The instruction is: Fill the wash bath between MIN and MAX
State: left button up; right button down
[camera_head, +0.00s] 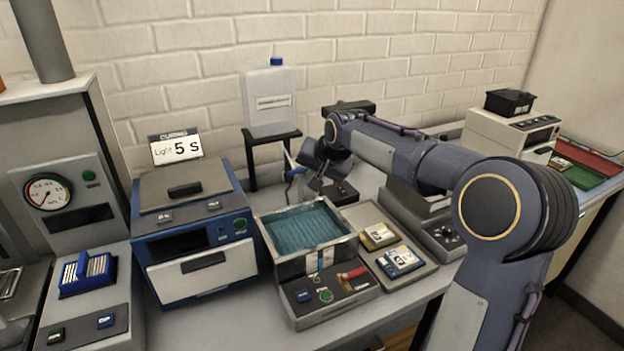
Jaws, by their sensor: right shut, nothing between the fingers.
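The wash bath (291,268) is a grey open-topped tank on the bench, with a control panel at its front. Teal, ribbed-looking liquid or lining (304,229) shows inside; the level against any MIN and MAX marks is too small to read. A translucent container (271,101) with a blue cap stands on a dark stand behind the bath. A small blue tap lever (291,161) shows beside the stand. My right gripper (316,183) is shut and empty, just right of the lever and above the bath's back edge; contact is unclear. My left gripper is out of view.
A blue curing unit (196,242) stands left of the bath, under a "5 s" sign (176,147). A grey tray (415,272) with small packs lies to the right. My right arm covers part of the bench behind. Some bare bench shows in front.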

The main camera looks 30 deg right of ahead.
notch_tip(320, 180, up, 6)
jog(key=s+a, duration=0.2)
jog(key=shift+s+a+b, duration=0.3)
jog(key=shift+s+a, duration=0.1)
jog(key=shift+f, duration=0.1)
jog(key=s+a+f+n+y, duration=0.1)
jog(key=s+f, duration=0.4)
jog(key=s, duration=0.5)
jog(key=s+a+f+n+g+y, duration=0.1)
jog(key=s+a+f+n, duration=0.2)
jog(key=s, duration=0.8)
jog(key=s+a+f+n+g+y, duration=0.1)
jog(key=s+a+f+n, duration=0.2)
jog(key=s, duration=0.7)
notch_tip(320, 180, down, 5)
jog(key=a, duration=0.2)
jog(key=shift+s+a+r+y, duration=0.15)
jog(key=shift+a+y, duration=0.15)
